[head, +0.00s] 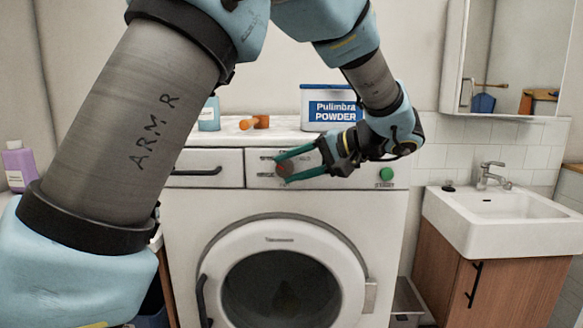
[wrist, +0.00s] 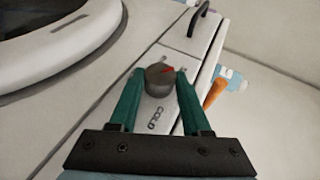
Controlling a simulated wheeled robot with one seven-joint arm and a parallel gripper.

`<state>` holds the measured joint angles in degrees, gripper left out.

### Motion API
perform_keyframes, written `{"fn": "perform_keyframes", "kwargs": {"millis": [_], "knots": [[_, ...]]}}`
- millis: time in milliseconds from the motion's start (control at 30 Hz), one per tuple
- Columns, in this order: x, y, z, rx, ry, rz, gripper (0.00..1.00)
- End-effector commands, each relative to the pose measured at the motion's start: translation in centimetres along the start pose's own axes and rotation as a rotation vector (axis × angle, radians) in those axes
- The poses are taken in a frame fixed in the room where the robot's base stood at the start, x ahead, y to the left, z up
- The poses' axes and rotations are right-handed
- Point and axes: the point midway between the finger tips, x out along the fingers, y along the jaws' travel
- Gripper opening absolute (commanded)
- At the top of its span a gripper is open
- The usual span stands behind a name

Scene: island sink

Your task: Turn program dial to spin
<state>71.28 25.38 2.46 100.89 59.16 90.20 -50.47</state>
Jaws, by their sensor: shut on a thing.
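The program dial (head: 285,168) is a round brown-grey knob on the washing machine's front panel. In the wrist view the dial (wrist: 156,84) has a red pointer mark aimed to the upper right. The word COLD is printed on the panel just below it in that view. My gripper (head: 279,166) has its two green fingers on either side of the dial, closed on it. In the wrist view the fingers of my gripper (wrist: 160,74) flank the knob left and right. Other panel labels are small or hidden, and I cannot read a spin mark.
A green button (head: 386,174) is at the panel's right. The round door (head: 215,250) below is shut. The detergent drawer (head: 202,168) is to the left. A sink (head: 515,235) is at right.

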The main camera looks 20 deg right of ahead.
Motion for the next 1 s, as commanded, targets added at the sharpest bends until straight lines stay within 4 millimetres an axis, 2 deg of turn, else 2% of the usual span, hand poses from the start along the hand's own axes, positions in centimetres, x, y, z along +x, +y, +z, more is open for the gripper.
{"fn": "perform_keyframes", "kwargs": {"millis": [167,200,433,767,867,1000], "knots": [[0.0,0.0,0.0,0.001,0.0,0.0,0.0],[0.0,0.0,0.0,0.001,0.0,0.0,0.51],[0.0,0.0,0.0,0.001,0.0,0.0,0.77],[-0.4,0.1,0.0,0.0,0.001,0.001,0.78],[-1.6,0.2,-0.1,0.0,0.004,0.002,0.78],[-4.2,0.3,0.0,-0.001,0.004,0.003,0.78]]}}
